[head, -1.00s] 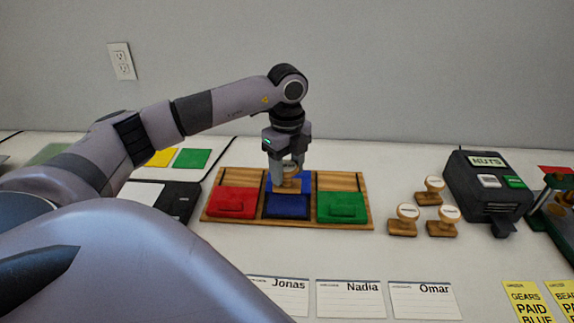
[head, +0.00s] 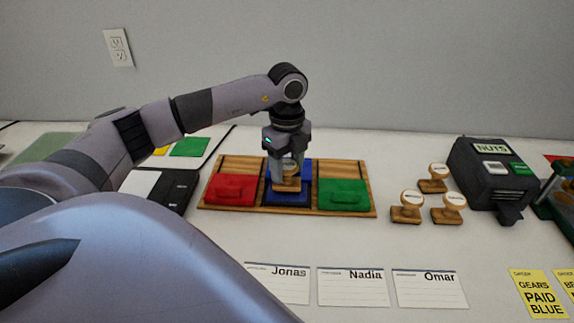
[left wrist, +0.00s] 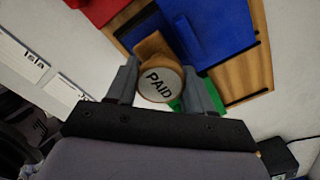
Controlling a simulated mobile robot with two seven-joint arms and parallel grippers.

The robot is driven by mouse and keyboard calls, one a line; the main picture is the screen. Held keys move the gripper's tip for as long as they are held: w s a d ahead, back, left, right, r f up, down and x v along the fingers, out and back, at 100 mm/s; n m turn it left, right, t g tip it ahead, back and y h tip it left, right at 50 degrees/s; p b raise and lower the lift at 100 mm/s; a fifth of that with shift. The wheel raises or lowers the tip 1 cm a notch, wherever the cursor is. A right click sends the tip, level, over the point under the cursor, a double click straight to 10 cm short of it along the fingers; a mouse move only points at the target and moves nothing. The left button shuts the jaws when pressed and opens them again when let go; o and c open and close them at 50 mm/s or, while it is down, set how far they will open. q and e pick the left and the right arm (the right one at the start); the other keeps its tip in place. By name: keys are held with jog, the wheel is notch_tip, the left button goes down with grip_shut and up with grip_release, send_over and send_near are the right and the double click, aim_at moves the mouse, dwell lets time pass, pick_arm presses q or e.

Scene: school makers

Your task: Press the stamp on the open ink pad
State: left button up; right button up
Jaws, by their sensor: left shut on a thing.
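My left gripper (head: 284,172) is shut on a wooden stamp (head: 288,186), held upright with its base down. In the left wrist view my gripper (left wrist: 163,88) has a finger on each side of the stamp, and its round top (left wrist: 160,84) reads PAID. The stamp is over the blue ink pad (head: 287,199) in the middle of the wooden tray (head: 222,166). More blue shows behind the fingers; the left wrist view shows blue (left wrist: 219,28) too. I cannot tell whether the stamp's base touches the pad. My right gripper is not in view.
A red pad (head: 231,188) and a green pad (head: 344,193) flank the blue one, apparently closed. Several stamps stand right of the tray, near one (head: 407,207), beside a black box labelled NUTS (head: 492,172). Name cards (head: 352,286) lie in front.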

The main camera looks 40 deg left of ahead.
pick_arm(q)
jog(key=shift+f, duration=0.2)
jog(key=shift+f+b, duration=0.35)
jog(key=shift+f, duration=0.2)
dwell(0.8)
jog(key=shift+r, duration=0.1)
jog(key=shift+r+p, duration=2.2)
jog(key=shift+r, duration=0.35)
